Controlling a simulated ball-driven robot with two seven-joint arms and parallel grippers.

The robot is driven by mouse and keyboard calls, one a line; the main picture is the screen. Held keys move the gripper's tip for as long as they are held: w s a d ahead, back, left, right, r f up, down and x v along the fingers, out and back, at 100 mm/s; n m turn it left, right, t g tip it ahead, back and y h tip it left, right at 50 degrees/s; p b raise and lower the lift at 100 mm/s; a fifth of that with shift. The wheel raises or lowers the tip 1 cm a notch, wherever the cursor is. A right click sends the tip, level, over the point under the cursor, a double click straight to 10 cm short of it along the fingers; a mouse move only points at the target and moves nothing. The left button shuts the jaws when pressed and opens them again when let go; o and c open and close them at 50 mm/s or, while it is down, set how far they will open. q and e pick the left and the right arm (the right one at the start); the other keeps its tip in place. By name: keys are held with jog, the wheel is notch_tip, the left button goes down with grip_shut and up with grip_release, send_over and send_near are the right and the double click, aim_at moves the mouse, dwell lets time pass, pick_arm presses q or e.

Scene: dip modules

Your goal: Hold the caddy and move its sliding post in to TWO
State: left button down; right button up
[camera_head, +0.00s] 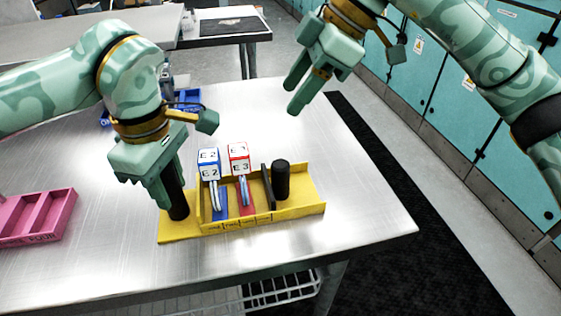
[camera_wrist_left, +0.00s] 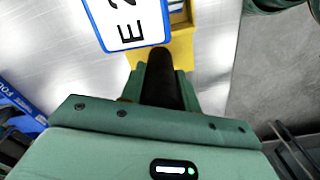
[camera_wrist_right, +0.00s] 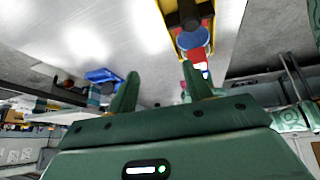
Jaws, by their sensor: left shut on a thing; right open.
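The yellow caddy (camera_head: 300,212) stands on the metal table with slot labels along its front edge. My left gripper (camera_head: 176,203) is shut on the black handle post (camera_head: 177,200) at the caddy's left end; it also shows in the left wrist view (camera_wrist_left: 161,78). The sliding post, a black plate (camera_head: 267,187) with a black knob (camera_head: 281,180), stands right of the modules. A blue-edged module E2 (camera_head: 209,167) and a red-edged module E3 (camera_head: 239,162) stand in the caddy. My right gripper (camera_head: 291,95) is open and empty, above and behind the caddy.
A pink tray (camera_head: 62,216) lies at the left on the table. A blue tray (camera_head: 188,97) is at the back, partly hidden by my left arm. The table right of the caddy is clear up to its edge.

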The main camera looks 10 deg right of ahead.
aim_at(282, 163)
jog(key=s+n+g+h, duration=0.1)
jog(key=s+n+g, duration=0.1)
jog(key=s, duration=0.2)
jog(key=x, duration=0.8)
jog(key=d+x, duration=0.1)
jog(key=x, duration=0.2)
jog(key=shift+s+a+f, duration=0.1)
jog(key=shift+a+f, duration=0.05)
jog(key=shift+f, duration=0.45)
grip_shut()
jog(key=shift+a, duration=1.4)
grip_release()
